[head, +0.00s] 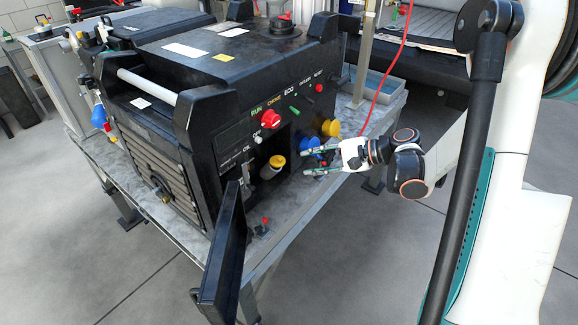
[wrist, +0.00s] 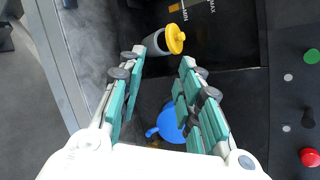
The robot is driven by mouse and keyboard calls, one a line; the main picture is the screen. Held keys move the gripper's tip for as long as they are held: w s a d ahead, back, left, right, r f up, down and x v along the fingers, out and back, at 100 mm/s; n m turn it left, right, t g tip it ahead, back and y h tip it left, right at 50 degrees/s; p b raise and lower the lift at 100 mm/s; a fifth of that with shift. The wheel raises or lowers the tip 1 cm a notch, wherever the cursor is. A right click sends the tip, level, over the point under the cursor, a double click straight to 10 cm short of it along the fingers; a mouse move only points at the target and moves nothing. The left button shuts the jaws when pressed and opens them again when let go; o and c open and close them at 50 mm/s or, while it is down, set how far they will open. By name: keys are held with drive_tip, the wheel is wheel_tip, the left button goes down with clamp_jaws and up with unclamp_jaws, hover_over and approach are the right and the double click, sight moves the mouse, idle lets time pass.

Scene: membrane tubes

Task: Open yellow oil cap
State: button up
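The yellow oil cap (head: 277,161) sits on a dark neck inside the open compartment in the front of the black generator (head: 225,120). In the wrist view the yellow cap (wrist: 175,39) on its grey neck (wrist: 157,46) lies just beyond my fingertips. My gripper (head: 305,162) is to the right of the cap in the head view, with its fingers pointing left toward the compartment. In the wrist view my gripper (wrist: 168,56) is open, with nothing held between the green-padded fingers. The cap appears apart from both fingers.
The black compartment door (head: 222,258) hangs open at the front. A blue socket cover (head: 307,146) is close to my fingers and shows between them in the wrist view (wrist: 168,123). A yellow socket cover (head: 330,128) and red knob (head: 270,118) are on the panel.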

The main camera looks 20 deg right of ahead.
sight(283, 160)
drive_tip(key=s+d+f+n+t+y+b, duration=0.1)
drive_tip(key=s+d+n+t+y+b, duration=0.1)
drive_tip(key=s+d+n+y, duration=0.4)
drive_tip(key=shift+n+h, duration=0.7)
drive_tip(key=shift+h, duration=0.1)
drive_tip(key=b+x, duration=0.1)
drive_tip(key=x, duration=0.4)
drive_tip(key=w+b+x, duration=0.1)
drive_tip(key=x, duration=0.4)
drive_tip(key=b+x, duration=0.1)
drive_tip(key=x, duration=0.4)
drive_tip(key=shift+w+d+r, duration=0.15)
drive_tip(key=shift+w+d, duration=0.1)
drive_tip(key=shift+w, duration=0.05)
drive_tip(key=shift+c, duration=0.2)
